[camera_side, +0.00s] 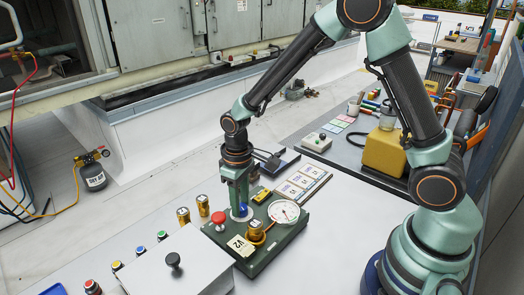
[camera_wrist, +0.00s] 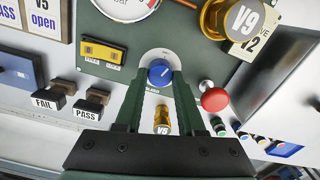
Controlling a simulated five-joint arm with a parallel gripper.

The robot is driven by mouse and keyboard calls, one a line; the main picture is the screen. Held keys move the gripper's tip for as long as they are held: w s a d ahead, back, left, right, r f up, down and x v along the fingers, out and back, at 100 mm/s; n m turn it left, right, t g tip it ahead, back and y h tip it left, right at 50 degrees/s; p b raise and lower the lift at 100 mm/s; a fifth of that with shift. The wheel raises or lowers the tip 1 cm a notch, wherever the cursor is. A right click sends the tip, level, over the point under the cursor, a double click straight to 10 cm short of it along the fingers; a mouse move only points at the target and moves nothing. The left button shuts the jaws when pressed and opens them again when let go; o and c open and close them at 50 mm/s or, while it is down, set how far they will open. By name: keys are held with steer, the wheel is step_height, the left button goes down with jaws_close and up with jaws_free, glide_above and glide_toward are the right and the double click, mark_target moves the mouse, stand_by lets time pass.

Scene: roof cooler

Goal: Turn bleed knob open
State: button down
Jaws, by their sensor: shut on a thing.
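The blue bleed knob (camera_wrist: 160,72) sits on a pale round dial plate on the dark green panel (camera_wrist: 195,60). A short white mark shows on its face. In the side view the knob (camera_side: 242,210) shows as a small blue patch, mostly hidden by the fingers. My gripper (camera_wrist: 160,76) has a green finger on each side of the knob and is shut on it. In the side view my gripper (camera_side: 240,208) points straight down onto the panel.
A round gauge (camera_side: 284,211), a brass V9 part (camera_wrist: 238,18) and a red mushroom button (camera_wrist: 214,97) stand close to the knob.

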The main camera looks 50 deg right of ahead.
steer(key=m, duration=0.6)
steer(key=shift+a, duration=0.1)
steer(key=m, duration=0.6)
steer(key=shift+m, duration=0.4)
steer(key=c, duration=0.5)
jaws_free()
steer(key=shift+r, duration=0.1)
steer(key=r, duration=1.2)
steer(key=shift+w, duration=0.2)
